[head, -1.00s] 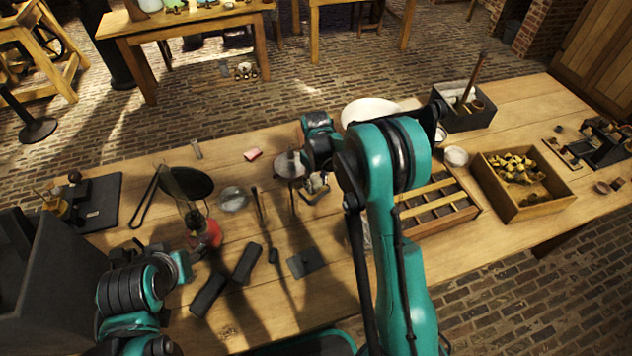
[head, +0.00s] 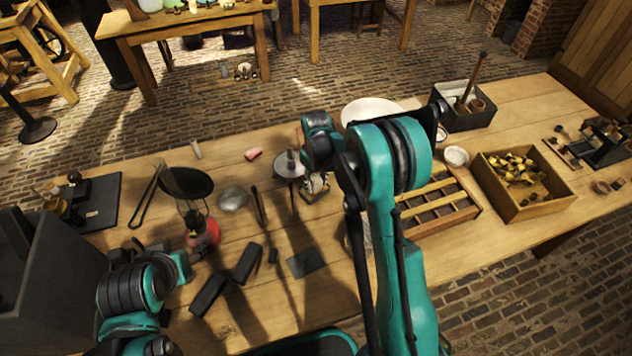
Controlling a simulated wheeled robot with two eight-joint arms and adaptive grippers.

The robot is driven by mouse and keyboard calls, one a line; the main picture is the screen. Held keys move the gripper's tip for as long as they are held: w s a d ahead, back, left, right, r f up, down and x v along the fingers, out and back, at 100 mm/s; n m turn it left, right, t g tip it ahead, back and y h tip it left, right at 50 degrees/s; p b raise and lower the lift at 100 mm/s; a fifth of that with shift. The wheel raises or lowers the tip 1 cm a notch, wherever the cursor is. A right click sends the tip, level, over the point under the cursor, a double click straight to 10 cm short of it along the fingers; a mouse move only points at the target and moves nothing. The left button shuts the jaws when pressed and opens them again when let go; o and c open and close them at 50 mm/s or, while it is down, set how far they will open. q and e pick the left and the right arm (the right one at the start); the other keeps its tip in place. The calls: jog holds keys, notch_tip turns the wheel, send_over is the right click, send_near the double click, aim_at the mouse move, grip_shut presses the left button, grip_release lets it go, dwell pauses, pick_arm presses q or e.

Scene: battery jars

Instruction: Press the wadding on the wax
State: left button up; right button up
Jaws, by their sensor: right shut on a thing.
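My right gripper (head: 316,188) is low over the middle of the table, beyond my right arm's elbow. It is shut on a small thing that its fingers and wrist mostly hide. Just left of it is a round grey disc (head: 284,168) on a thin stem, with a small upright grey piece (head: 291,157) over it. A small pink block (head: 253,154) lies further back. I cannot make out the wadding or the wax for certain. My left gripper (head: 200,256) is at the left, near the red-based lamp (head: 204,233); its fingers are too unclear to judge.
A black pan (head: 187,183) is above the lamp, a metal bowl (head: 233,199) beside it. Dark blocks (head: 208,294) and a dark plate (head: 306,261) lie in front. A divided wooden tray (head: 440,219), a crate of yellow pieces (head: 548,203) and a grey box (head: 447,118) stand right.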

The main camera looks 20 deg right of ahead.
aim_at(316, 180)
jog(key=shift+r+p, duration=2.1)
jog(key=shift+r, duration=1.4)
jog(key=shift+f, duration=0.1)
